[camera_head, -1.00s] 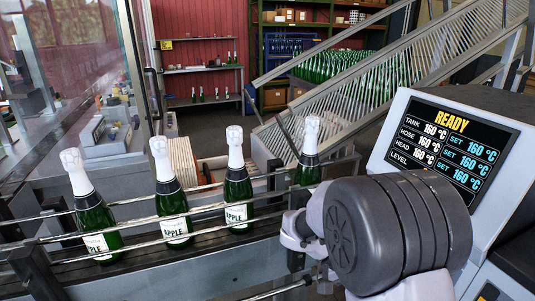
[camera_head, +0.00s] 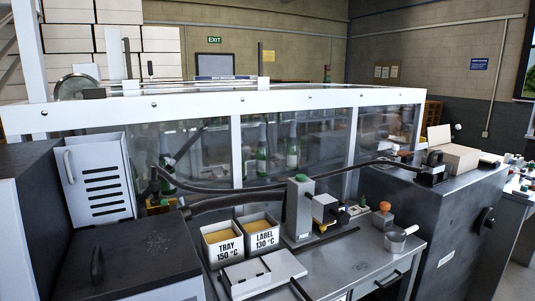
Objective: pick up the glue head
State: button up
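A small black and pale-grey device (camera_head: 326,210), which looks like the glue head, sits on the metal bench against a grey upright block (camera_head: 299,207) with a green top. I cannot tell for certain that it is the glue head. Dark hoses (camera_head: 265,189) pass behind and beside the block. My gripper is not in view, so its state and its place relative to the device do not show.
Bins marked TRAY (camera_head: 223,262) and LABEL (camera_head: 257,220) stand left of the device. A metal pot (camera_head: 395,242) and orange-knobbed piece (camera_head: 382,214) are at right. A white-framed glazed enclosure (camera_head: 200,108) with bottles stands behind. A dark cabinet (camera_head: 468,220) bounds the right side.

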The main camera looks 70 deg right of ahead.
aim_at(435, 166)
jog(key=z, duration=3.65)
